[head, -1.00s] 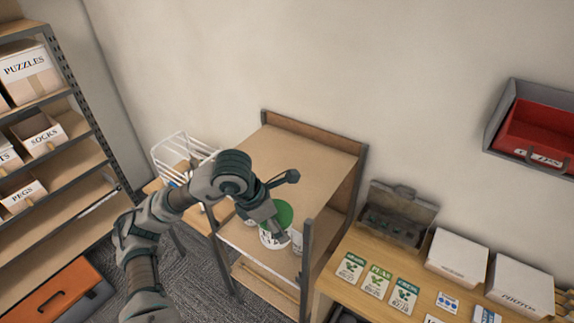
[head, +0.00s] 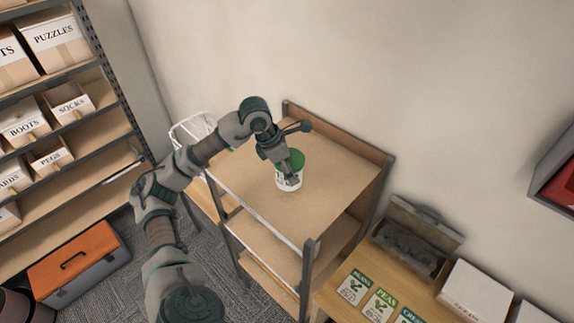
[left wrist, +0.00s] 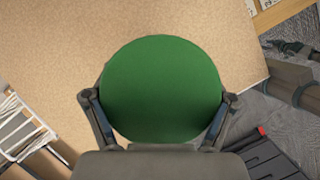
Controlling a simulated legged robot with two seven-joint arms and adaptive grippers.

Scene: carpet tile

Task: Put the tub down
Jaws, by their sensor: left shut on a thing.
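The tub (head: 288,183) is white with a dark print and a green lid, and it is upright. My left gripper (head: 291,170) is shut on it from above. In the left wrist view the round green lid (left wrist: 160,85) sits between the two fingers. The tub is over the top board of the wooden shelf unit (head: 335,180), near the board's middle. I cannot tell whether its base touches the board.
The top board is otherwise bare, with a raised back edge. A white wire basket (head: 190,130) stands behind left. A table with seed packets (head: 380,305) and an open grey case (head: 415,240) is at right. A rack of labelled boxes (head: 55,40) stands at left.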

